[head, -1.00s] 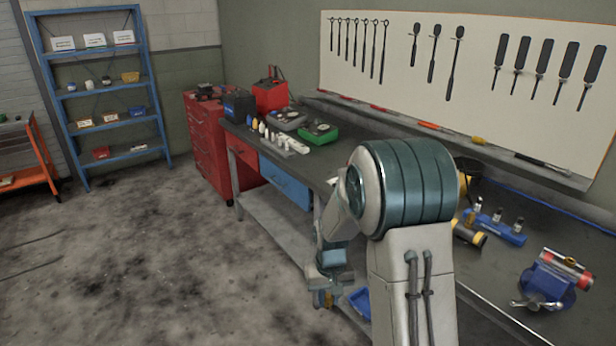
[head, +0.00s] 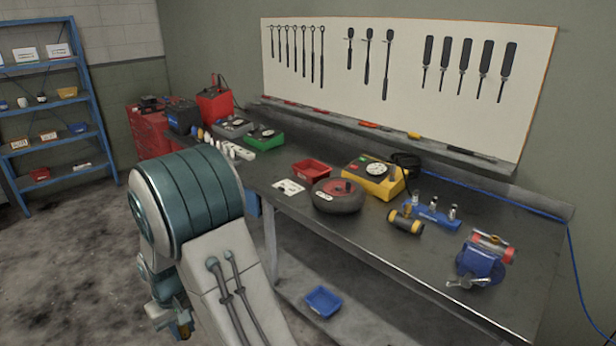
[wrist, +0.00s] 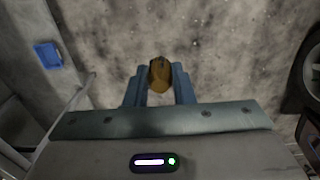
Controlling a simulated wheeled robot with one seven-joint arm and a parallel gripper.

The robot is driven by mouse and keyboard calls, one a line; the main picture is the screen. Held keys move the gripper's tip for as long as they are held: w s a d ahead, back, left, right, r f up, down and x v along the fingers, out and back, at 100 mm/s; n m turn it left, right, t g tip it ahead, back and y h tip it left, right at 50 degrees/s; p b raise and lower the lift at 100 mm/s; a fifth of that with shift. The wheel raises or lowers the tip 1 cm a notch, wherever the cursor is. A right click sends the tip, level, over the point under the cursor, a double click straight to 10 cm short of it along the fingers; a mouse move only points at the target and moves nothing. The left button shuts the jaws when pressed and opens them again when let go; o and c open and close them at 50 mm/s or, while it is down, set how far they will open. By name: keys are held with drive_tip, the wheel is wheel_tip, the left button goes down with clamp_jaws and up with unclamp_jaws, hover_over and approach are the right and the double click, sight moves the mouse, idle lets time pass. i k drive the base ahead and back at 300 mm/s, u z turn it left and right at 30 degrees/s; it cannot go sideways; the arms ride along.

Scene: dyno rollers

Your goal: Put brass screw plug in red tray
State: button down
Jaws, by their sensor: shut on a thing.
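The brass screw plug (wrist: 160,74) is held between the two fingers of my gripper (wrist: 159,88) in the wrist view, above the bare floor. In the head view my gripper is low at the left, mostly behind my arm, and a small brass-coloured bit of the plug (head: 184,329) shows there. The red tray (head: 311,170) stands on the workbench, behind the dark round wheel-like part and left of the yellow device. Its inside looks empty from here.
The workbench (head: 420,262) carries a dark wheel-like part (head: 337,196), a yellow device (head: 373,178), a blue vise (head: 480,262) and a yellow-black cylinder (head: 405,222). A blue tray (head: 322,302) lies on the lower shelf. A white card (head: 288,186) lies left of the wheel-like part.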

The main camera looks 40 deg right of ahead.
sight(311, 172)
drive_tip(key=u, duration=0.05)
drive_tip(key=i, duration=2.9)
drive_tip(key=z, duration=2.95)
